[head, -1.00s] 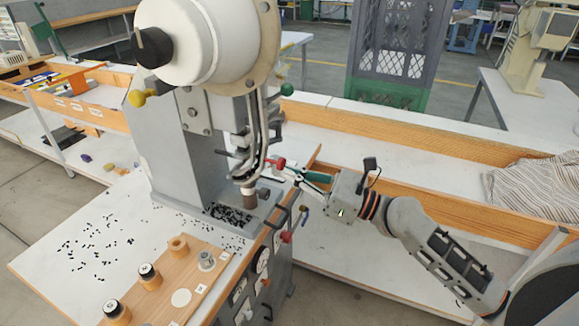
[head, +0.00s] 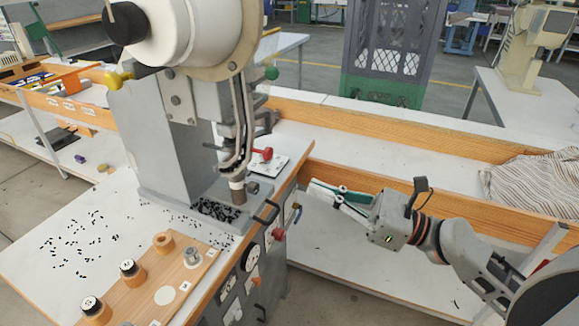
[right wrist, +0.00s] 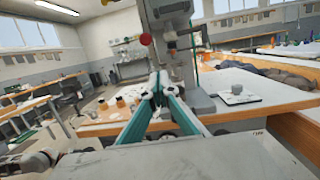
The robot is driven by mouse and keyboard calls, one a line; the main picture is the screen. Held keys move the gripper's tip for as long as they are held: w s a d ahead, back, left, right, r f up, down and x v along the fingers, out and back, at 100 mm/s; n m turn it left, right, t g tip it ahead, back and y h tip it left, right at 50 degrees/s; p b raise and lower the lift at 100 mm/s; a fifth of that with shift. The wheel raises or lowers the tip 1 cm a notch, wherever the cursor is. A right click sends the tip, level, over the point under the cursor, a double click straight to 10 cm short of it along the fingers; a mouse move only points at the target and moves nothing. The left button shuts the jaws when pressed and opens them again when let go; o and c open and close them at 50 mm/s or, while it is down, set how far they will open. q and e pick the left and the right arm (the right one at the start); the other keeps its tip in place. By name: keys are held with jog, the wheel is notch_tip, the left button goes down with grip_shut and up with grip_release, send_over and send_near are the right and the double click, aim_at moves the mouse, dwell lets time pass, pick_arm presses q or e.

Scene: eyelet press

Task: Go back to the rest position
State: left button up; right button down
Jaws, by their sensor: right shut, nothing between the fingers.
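My right gripper (head: 318,192) is to the right of the eyelet press (head: 160,130), apart from it, over the lower white shelf. Its teal-padded fingers are shut and empty. In the right wrist view the fingers (right wrist: 158,82) meet at the tips and point toward the press (right wrist: 168,30). A red-knobbed lever (head: 264,154) sticks out on the right of the press, with nothing holding it.
A wooden board (head: 150,292) with rings and black-topped pieces lies at the press table's front. Small dark eyelets (head: 85,240) are scattered on the white top. A striped cloth (head: 530,185) lies at right. A dark crate (head: 388,50) stands behind the wooden-edged bench.

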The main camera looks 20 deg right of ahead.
notch_tip(320, 180, down, 24)
jog(key=s+n+g+h, duration=0.1)
jog(key=n+h, duration=0.6)
jog(key=n, duration=0.6)
jog(key=s+a+f+n+g+h, duration=0.1)
jog(key=s+f+n+h, duration=0.1)
jog(key=s+f+n, duration=0.3)
jog(key=s+a+f+n+g+h, duration=0.1)
jog(key=s+f+n, duration=0.4)
jog(key=f+n, duration=0.7)
jog(key=shift+s+a+n+h, duration=0.4)
jog(key=shift+a+h, duration=0.15)
jog(key=shift+h, duration=0.55)
